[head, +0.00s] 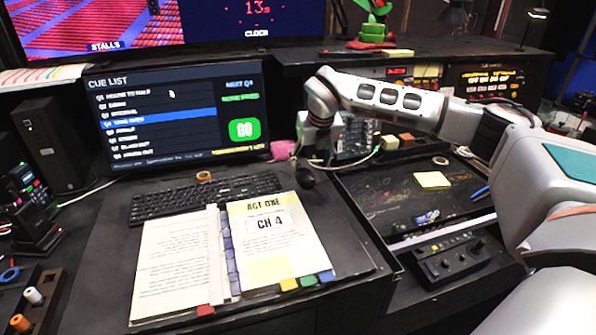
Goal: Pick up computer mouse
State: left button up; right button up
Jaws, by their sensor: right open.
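The computer mouse (305,178) appears as a small dark rounded shape on the desk, just right of the keyboard and above the open binder's top edge. My right gripper (303,158) hangs down over this spot from the bent wrist and is open. Its dark fingers blend with the mouse and partly hide it, so I cannot tell whether they touch it. My left gripper is not in view.
A keyboard (205,197) and an open binder (190,255) lie left of and in front of the mouse. A cue-list monitor (165,118) stands behind. To the right are a dark tray (385,205) with a yellow note and a black control box (447,262).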

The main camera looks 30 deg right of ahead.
aim_at(308, 177)
jog(key=shift+s+x, duration=0.25)
jog(key=shift+x, duration=0.95)
jog(key=p+x, duration=0.1)
jog(key=x, duration=0.4)
jog(key=shift+a, duration=0.1)
jog(key=c, duration=0.8)
